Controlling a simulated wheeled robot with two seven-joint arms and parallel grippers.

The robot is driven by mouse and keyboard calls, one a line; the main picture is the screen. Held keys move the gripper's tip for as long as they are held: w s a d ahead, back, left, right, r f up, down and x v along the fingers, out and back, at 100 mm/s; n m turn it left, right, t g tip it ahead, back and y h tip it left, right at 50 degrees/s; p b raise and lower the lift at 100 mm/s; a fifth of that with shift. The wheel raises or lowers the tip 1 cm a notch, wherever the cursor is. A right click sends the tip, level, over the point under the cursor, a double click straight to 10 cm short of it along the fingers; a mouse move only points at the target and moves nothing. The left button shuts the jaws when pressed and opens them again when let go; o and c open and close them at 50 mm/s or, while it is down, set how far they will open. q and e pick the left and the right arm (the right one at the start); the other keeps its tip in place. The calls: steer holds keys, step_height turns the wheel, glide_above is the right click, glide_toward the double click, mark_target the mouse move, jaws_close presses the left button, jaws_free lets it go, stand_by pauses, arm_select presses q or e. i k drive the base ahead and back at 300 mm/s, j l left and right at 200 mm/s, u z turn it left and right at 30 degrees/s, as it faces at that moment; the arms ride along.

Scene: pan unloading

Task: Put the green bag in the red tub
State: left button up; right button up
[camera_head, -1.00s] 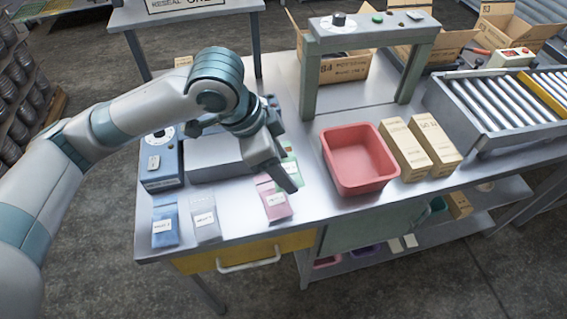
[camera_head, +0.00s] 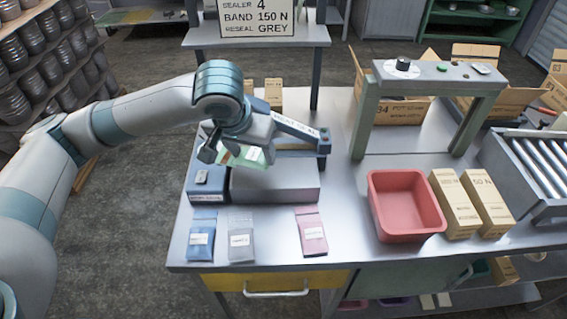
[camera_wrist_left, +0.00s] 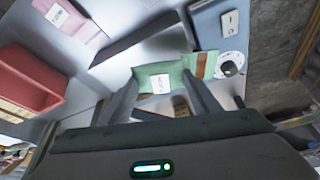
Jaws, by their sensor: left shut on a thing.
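My left gripper (camera_head: 234,148) is shut on the green bag (camera_head: 250,156), which has a white label. It holds the bag up over the left part of the grey sealer block, beside the raised sealer arm. In the left wrist view the green bag (camera_wrist_left: 160,80) shows between the fingers (camera_wrist_left: 163,98). The red tub (camera_head: 408,230) stands on the table to the right, well apart from the bag, and looks empty. It also shows at the left of the left wrist view (camera_wrist_left: 22,82). My right gripper is not in view.
The sealer (camera_head: 275,187) has a blue control box (camera_head: 206,183) and a raised arm (camera_head: 296,131). Blue (camera_head: 201,240), grey (camera_head: 240,242) and pink (camera_head: 311,235) bags lie in front. A press frame (camera_head: 364,125) stands behind the tub; cartons (camera_head: 455,208) stand right of it.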

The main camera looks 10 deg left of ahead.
mark_target(387, 218)
steer(key=k+l, duration=0.1)
steer(key=l, duration=0.9)
steer(key=k+l+z, duration=0.1)
steer(key=l, duration=0.85)
